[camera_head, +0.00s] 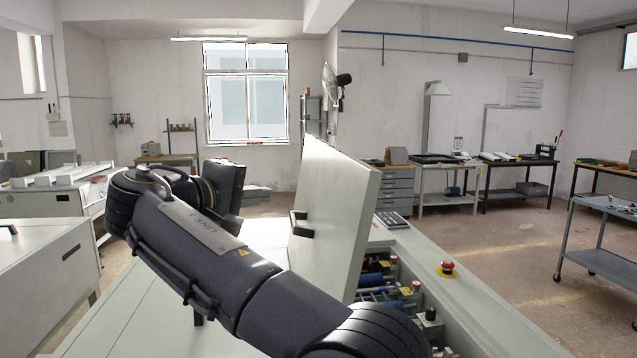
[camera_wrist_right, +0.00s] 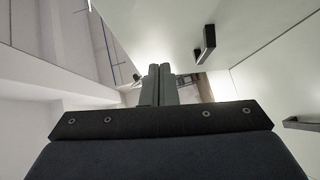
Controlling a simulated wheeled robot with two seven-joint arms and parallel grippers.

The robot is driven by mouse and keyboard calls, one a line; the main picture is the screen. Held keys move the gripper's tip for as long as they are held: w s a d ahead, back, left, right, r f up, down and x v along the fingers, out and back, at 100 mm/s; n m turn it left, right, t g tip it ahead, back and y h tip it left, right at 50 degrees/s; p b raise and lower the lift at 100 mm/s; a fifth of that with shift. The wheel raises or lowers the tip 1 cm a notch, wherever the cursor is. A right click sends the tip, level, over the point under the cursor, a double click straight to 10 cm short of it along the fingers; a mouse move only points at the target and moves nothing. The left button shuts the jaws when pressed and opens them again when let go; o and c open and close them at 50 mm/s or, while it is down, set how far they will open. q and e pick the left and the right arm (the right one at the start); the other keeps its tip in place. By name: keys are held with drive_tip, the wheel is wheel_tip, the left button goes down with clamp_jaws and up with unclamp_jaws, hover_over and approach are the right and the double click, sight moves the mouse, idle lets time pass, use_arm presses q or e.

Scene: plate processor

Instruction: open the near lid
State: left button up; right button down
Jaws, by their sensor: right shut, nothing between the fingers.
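A pale lid (camera_head: 340,215) stands raised and tilted on the plate processor, with a dark handle (camera_head: 300,225) on its left face. Rollers and fittings (camera_head: 385,285) show in the open bay beside it. In the right wrist view, one panel carries a dark handle (camera_wrist_right: 209,40), and a second dark handle (camera_wrist_right: 303,122) lies beyond a seam. My right arm crosses in front of the lid, and its dark hand (camera_head: 225,182) is left of the lid. The right gripper (camera_wrist_right: 160,70) is shut and empty, apart from both handles. My left gripper is out of view.
A red emergency button (camera_head: 447,268) sits on the machine's right edge. A flat pale cover (camera_head: 120,310) lies at the lower left, and another pale cabinet (camera_head: 45,265) stands further left. A grey cart (camera_head: 600,262) stands at the right. Open floor lies between.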

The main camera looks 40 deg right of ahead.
drive_tip(key=s+a+r, duration=0.5)
drive_tip(key=s+r, duration=0.2)
drive_tip(key=s, duration=0.4)
drive_tip(key=p, duration=0.2)
approach(347, 171)
drive_tip(key=w+d, duration=0.2)
drive_tip(key=w, duration=0.2)
drive_tip(key=s+d, duration=0.2)
drive_tip(key=d, duration=0.1)
drive_tip(key=shift+f, duration=0.4)
drive_tip(key=shift+s+d+f, duration=0.1)
drive_tip(key=shift+d, duration=0.1)
